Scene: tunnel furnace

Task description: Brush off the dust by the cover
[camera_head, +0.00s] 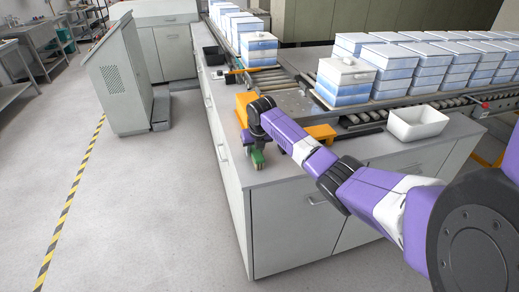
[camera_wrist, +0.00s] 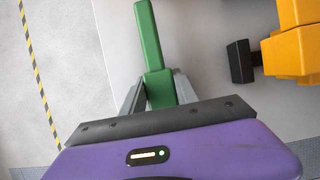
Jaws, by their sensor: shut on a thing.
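My gripper (camera_head: 256,148) is over the left edge of the grey counter, low and near its top. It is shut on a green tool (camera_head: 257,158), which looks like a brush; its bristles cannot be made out. In the wrist view, the green tool (camera_wrist: 150,38) points away from my gripper (camera_wrist: 159,92), between the two grey fingers. White-and-blue stacked boxes (camera_head: 345,84) with pale covers (camera_head: 346,69) stand on the conveyor behind. A small light thing lies on the nearest cover. Dust is too fine to see.
A yellow-orange block (camera_head: 243,106) with a black end is close beside my gripper, also in the wrist view (camera_wrist: 297,52). A white tray (camera_head: 418,123) is on the counter to the right. A grey console (camera_head: 120,80) stands left; the floor between is clear.

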